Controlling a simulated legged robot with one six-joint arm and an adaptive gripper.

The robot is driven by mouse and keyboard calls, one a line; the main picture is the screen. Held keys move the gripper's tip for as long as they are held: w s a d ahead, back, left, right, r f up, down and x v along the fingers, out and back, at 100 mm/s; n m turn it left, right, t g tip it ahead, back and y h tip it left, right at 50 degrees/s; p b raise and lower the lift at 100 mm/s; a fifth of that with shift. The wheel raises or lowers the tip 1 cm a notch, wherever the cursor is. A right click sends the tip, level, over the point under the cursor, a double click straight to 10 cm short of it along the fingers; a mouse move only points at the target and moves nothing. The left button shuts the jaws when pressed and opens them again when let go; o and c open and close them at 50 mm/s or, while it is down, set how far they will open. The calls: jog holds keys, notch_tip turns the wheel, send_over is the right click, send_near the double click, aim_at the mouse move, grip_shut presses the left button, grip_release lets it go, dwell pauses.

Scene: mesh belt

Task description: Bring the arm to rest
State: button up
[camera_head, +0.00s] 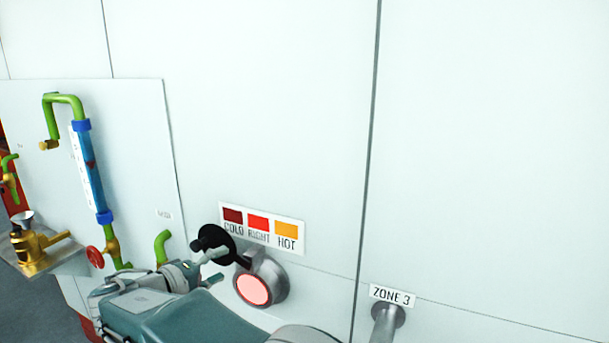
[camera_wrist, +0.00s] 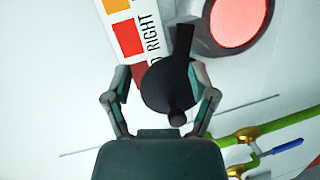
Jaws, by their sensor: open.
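My gripper (camera_head: 212,268) is at the wall in the head view, just below and beside a black round cover (camera_head: 214,241) with a small knob. In the wrist view my gripper (camera_wrist: 160,78) has its two fingers spread, one on each side of the black cover (camera_wrist: 168,88). I cannot tell whether a finger touches it. The cover is swung aside on its arm from a round grey port (camera_head: 273,277) with a glowing pink-red window (camera_head: 252,290). The window also shows uncovered in the wrist view (camera_wrist: 236,20). My teal arm fills the bottom of the head view.
A COLD, RIGHT, HOT colour sign (camera_head: 262,228) is on the wall above the port. A ZONE 3 label (camera_head: 392,295) sits above a grey pipe (camera_head: 386,322). Green pipework (camera_head: 66,98), a blue gauge tube (camera_head: 88,170) and a brass fitting (camera_head: 32,250) stand left. The upper right wall is bare.

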jog(key=s+d+m+g+y, duration=0.1)
jog(key=s+d+m+g, duration=0.2)
jog(key=d, duration=1)
jog(key=s+d+m+g+y, duration=0.1)
jog(key=s+d+g, duration=0.3)
jog(key=d, duration=0.9)
jog(key=s+d+f+m+y, duration=0.2)
jog(key=s+d+y, duration=0.1)
jog(key=s, duration=0.5)
jog(key=s+d+f+m+y, duration=0.2)
jog(key=s+d, duration=0.3)
jog(key=s, duration=0.4)
jog(key=shift+s+d+m+y, duration=0.15)
jog(key=shift+d+m+y, duration=0.05)
jog(key=shift+m+y, duration=0.65)
